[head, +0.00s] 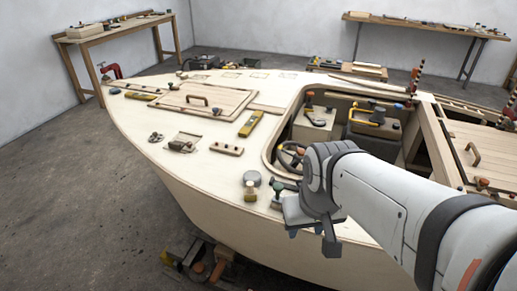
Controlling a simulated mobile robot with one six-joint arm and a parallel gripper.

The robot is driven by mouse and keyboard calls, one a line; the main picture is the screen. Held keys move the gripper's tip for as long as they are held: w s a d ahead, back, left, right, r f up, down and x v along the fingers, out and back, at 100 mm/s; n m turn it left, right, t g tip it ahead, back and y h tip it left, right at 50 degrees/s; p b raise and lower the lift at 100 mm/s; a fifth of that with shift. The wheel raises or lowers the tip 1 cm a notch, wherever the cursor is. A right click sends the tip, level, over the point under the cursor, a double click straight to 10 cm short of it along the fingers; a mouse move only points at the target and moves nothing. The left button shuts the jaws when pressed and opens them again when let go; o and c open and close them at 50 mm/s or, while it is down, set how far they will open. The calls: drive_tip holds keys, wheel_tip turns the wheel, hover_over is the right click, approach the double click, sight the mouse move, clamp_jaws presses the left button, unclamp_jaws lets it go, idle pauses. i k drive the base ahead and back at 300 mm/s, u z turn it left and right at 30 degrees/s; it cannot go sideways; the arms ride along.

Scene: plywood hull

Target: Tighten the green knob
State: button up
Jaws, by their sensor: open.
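The green knob (278,187) stands upright on the near side deck of the pale plywood hull (200,100), just left of the cockpit opening. It is small in the head view, and its lower part is partly hidden close to my gripper. My gripper (312,232) is open, to the right of and nearer than the knob, by the hull's near edge. It appears apart from the knob, though the exact gap is hard to judge. I see nothing between its fingers.
A grey round-topped piece (252,178) stands left of the knob. A steering wheel (291,156) sits in the cockpit behind it. A wooden rail (227,149) and a yellow level (251,123) lie on the deck. Open floor (80,200) lies to the left.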

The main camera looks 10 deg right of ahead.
sight(278, 187)
drive_tip(key=u, duration=1.95)
drive_tip(key=i, duration=0.35)
drive_tip(key=z, duration=1.75)
